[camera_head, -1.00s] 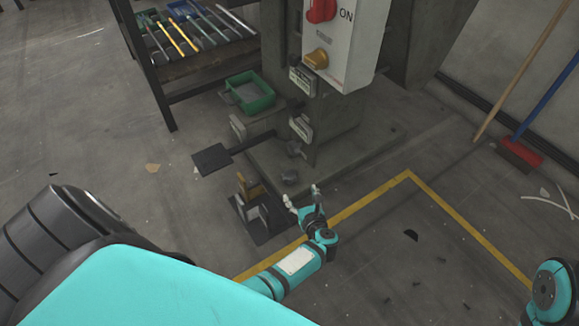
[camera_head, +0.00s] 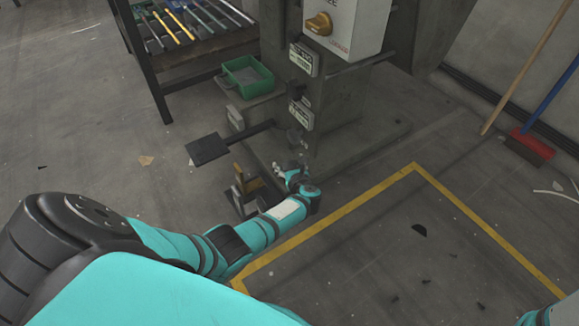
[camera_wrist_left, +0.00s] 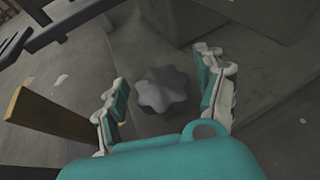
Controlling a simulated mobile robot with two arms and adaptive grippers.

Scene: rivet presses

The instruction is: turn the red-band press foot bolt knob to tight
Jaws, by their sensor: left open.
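A dark grey lobed knob (camera_wrist_left: 163,89) sits low on the press foot. In the left wrist view it lies between and just beyond the fingers of my left gripper (camera_wrist_left: 160,95), which is open and does not visibly touch it. In the head view my left gripper (camera_head: 291,171) is down beside the foot of the press (camera_head: 335,140) and hides most of the knob. No red band shows on the press in these frames. The right gripper is out of view.
A black pedal plate (camera_head: 207,149) on a bar and a yellow-brown upright piece (camera_head: 246,184) stand left of my left gripper. A green bin (camera_head: 248,76) sits behind. A tool rack (camera_head: 180,50) is at back left. A red broom (camera_head: 530,146) leans at right. Floor inside the yellow line (camera_head: 350,209) is mostly clear.

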